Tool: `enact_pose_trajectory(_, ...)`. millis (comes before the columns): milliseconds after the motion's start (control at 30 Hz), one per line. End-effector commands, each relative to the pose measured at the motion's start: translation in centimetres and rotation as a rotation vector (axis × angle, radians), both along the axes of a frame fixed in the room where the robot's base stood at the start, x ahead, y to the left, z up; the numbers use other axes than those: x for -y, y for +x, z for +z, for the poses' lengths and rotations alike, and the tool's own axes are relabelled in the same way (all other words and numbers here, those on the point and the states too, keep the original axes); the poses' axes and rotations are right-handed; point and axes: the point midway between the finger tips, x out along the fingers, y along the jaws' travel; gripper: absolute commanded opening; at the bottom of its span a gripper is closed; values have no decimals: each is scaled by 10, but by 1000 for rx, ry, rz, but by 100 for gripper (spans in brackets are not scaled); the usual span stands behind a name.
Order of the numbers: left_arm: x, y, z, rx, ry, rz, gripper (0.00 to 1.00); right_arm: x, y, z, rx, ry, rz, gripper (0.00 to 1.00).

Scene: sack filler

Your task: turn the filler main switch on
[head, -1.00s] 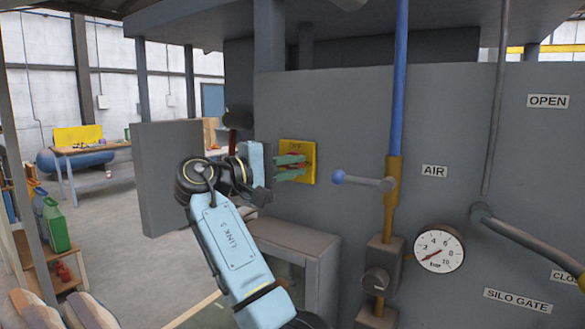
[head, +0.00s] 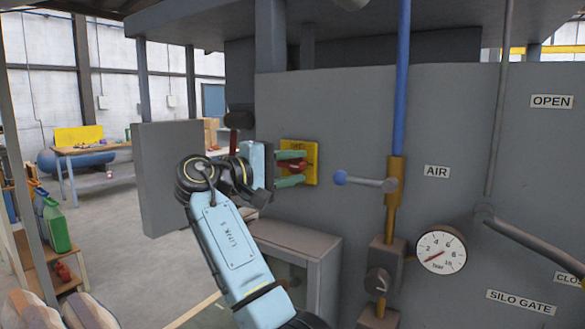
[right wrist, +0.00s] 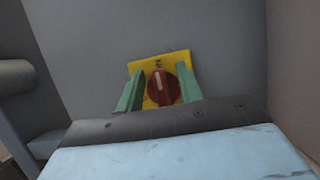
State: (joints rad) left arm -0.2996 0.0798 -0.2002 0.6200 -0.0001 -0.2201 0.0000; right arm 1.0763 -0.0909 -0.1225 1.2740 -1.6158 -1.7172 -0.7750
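The main switch is a red rotary knob (head: 296,167) on a yellow plate (head: 313,160) fixed to the grey machine panel. In the right wrist view the knob (right wrist: 163,88) has a pale line on its face, nearly upright in the picture. The plate (right wrist: 160,66) has dark lettering that I cannot read surely. My right gripper (head: 303,167) is at the switch with its two green fingers apart, one on each side of the knob. In the right wrist view a gap shows at the left finger; contact at the right one is unclear. My left gripper is not in view.
A blue-knobbed lever (head: 363,181) on the air pipe sticks out just right of the switch. A pressure gauge (head: 441,252) and a grey silo gate lever (head: 530,245) are farther right. A grey cabinet (head: 300,250) stands below, and a grey panel (head: 168,178) to the left.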

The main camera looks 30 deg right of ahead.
Motion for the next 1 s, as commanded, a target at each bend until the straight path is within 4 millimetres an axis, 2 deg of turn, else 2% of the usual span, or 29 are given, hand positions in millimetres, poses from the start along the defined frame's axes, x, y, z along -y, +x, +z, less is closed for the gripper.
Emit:
enact_pose_trajectory(133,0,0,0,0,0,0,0,-2,0,0,1,0,-1,36)
enact_pose_trajectory(233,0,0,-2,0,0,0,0,-12,0,0,0,0,0,36)
enact_pose_trajectory(700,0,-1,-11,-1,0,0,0,-109,0,1,-1,-1,3,36)
enact_pose_trajectory(833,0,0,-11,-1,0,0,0,-125,0,1,-1,0,2,36)
enact_pose_trajectory(1000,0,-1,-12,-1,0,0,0,-134,0,1,1,0,-1,36)
